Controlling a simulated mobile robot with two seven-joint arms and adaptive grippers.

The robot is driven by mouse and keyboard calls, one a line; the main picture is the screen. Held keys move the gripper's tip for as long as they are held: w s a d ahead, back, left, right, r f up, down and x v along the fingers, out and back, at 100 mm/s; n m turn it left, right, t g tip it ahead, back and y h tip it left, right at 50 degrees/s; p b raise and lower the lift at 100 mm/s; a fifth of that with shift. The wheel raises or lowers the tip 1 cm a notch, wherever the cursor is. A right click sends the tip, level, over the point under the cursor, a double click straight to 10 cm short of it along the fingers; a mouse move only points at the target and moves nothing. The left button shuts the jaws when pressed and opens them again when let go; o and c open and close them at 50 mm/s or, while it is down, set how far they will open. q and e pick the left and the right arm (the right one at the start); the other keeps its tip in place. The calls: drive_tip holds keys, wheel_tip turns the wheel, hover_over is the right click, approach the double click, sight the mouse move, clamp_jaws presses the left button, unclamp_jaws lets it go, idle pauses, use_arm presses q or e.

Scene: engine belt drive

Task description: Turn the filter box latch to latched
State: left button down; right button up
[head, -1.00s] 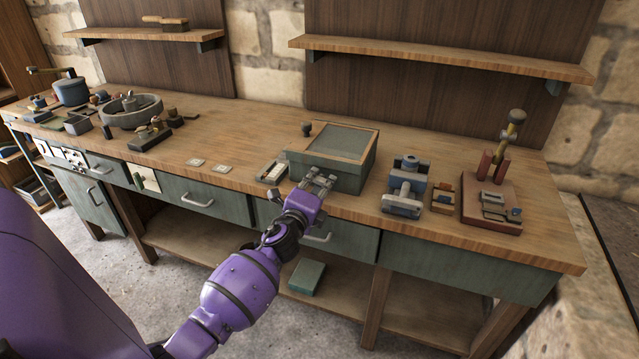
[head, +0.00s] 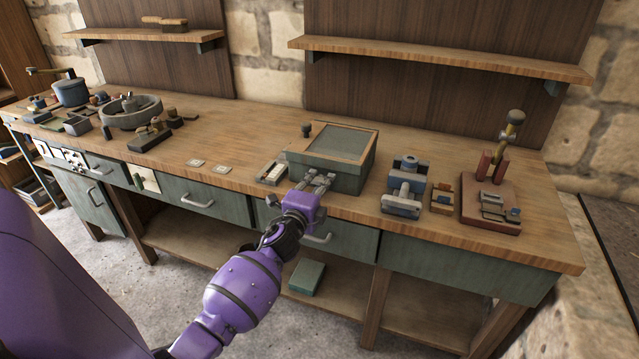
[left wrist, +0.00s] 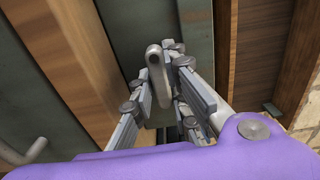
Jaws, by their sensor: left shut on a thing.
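The filter box (head: 335,176) is a green box with a wood-framed top, near the front edge of the bench. My left gripper (head: 318,181) is at its front face, reaching from below left. In the left wrist view, the latch (left wrist: 156,74) is a grey, rounded lever between the fingers of my left gripper (left wrist: 165,66). The gripper is shut on the latch. The fingers hide the latch in the head view, so I cannot tell its exact angle there. My right gripper is not in view.
A blue-grey vise-like fixture (head: 404,188) and a red-based stand (head: 491,205) are to the right of the box. A small tray (head: 272,172) lies close on its left. A drawer handle (head: 318,238) sticks out below the gripper. Bare bench top lies behind the box.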

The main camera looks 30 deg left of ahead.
use_arm(q)
drive_tip(key=c, duration=1.7)
unclamp_jaws()
drive_tip(key=shift+d+r, duration=0.1)
drive_tip(key=shift+r, duration=0.05)
drive_tip(key=shift+c, duration=0.2)
drive_tip(key=shift+s, duration=0.1)
drive_tip(key=v, duration=1.1)
drive_tip(key=shift+s, duration=0.4)
drive_tip(key=shift+d, duration=0.1)
